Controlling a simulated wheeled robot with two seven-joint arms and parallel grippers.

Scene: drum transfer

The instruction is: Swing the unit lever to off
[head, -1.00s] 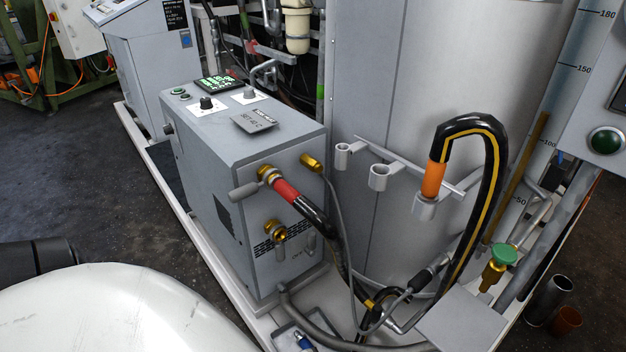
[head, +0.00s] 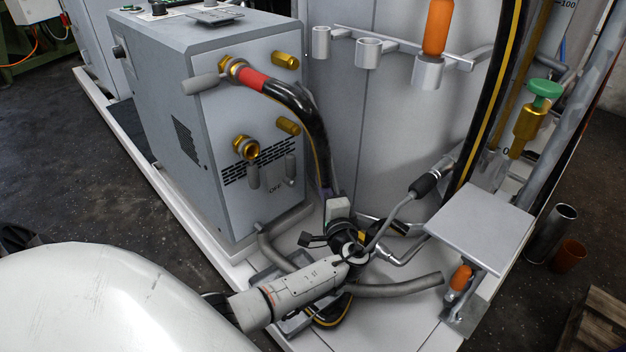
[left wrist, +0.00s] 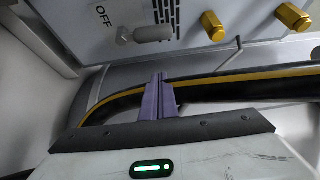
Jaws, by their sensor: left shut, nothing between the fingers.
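The grey unit (head: 150,90) stands on a white base. My left gripper (head: 328,195) is in front of the unit's lower right side, low near the hose. The left wrist view shows its purple fingers (left wrist: 158,96) together and empty. They are apart from the lever, with the black-and-yellow hose passing behind them. My right gripper is not in view.
A black hose with a red collar (head: 252,80) runs from the unit's upper port down past my left gripper. A metal tank with hose holders (head: 368,52) stands right. A grey plate (head: 480,212) is further right.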

